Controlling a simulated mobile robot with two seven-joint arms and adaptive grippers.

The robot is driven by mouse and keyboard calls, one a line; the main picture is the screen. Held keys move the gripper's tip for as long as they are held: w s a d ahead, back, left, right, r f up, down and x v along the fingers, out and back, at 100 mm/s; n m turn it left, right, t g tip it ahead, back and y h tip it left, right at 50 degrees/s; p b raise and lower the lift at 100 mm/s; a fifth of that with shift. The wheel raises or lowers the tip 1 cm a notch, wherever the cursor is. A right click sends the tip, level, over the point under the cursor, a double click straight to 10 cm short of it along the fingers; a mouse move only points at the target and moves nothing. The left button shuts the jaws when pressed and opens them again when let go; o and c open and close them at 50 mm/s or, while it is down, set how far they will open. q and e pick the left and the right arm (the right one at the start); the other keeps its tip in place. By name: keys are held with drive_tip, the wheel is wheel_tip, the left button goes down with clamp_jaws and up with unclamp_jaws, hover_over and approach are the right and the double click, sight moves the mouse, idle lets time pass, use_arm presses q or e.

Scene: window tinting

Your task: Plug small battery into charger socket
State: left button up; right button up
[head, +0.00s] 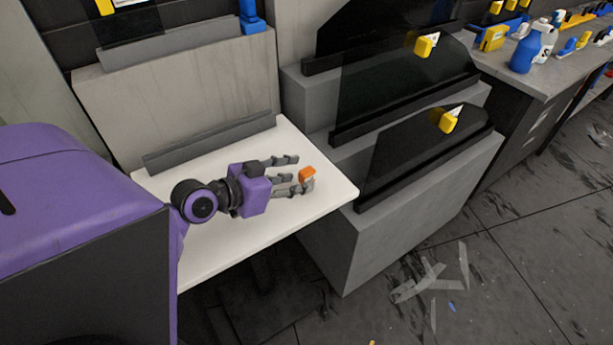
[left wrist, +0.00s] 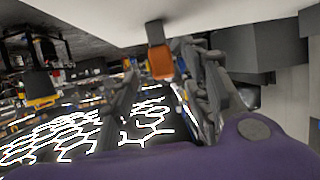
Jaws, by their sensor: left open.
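A small orange block with a dark grey end (head: 307,174), which looks like the small battery, is at the white table near its right edge. In the left wrist view the orange block (left wrist: 162,63) shows between the fingers, its grey end towards the white surface. My left gripper (head: 298,173) is open low over the table, its fingers pointing right around the block. Whether a finger touches it I cannot tell. I cannot make out a charger socket for certain. My right gripper is not in view.
The white table (head: 262,232) is otherwise clear. A grey ledge strip (head: 212,140) runs along its back. Grey stepped stands (head: 400,235) with dark tinted panes stand right of it. A workbench (head: 545,80) with bottles and tools is at the far right. Scraps (head: 430,278) lie on the floor.

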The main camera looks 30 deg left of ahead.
sight(300, 177)
use_arm(q)
drive_tip(key=x, duration=0.4)
drive_tip(key=shift+w+a+f+p, duration=0.1)
drive_tip(key=shift+w+f+p, duration=0.2)
drive_tip(key=shift+w+f, duration=0.1)
drive_tip(key=shift+s, duration=0.1)
clamp_jaws()
